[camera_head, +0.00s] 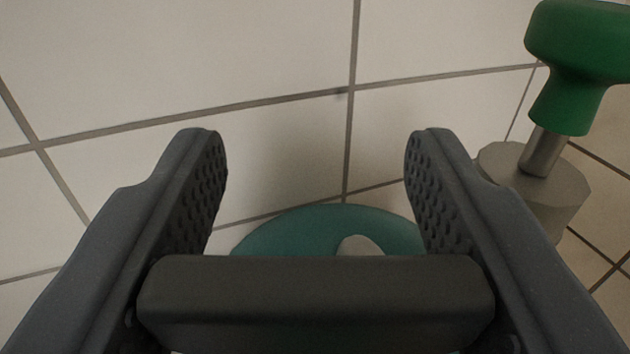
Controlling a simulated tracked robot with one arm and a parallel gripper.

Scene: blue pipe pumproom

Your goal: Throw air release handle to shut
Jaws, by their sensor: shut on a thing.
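My gripper (315,150) reaches forward from the bottom of the view, one dark textured finger on each side. Its fingers stand wide apart and are shut on a teal rounded part (290,230), whose edges meet the inner sides of the fingers. A pale spot shows on this part. Its lower half is hidden behind my gripper's dark crossbar. A green handle (580,50) on a metal stem (543,152) stands at the upper right, outside my right finger and apart from it. I cannot tell which of the two is the air release handle.
The green handle's stem rises from a grey faceted metal body (545,190), close beside my right finger. A white tiled surface (180,60) with grey joints fills the background. The space at the upper left is clear.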

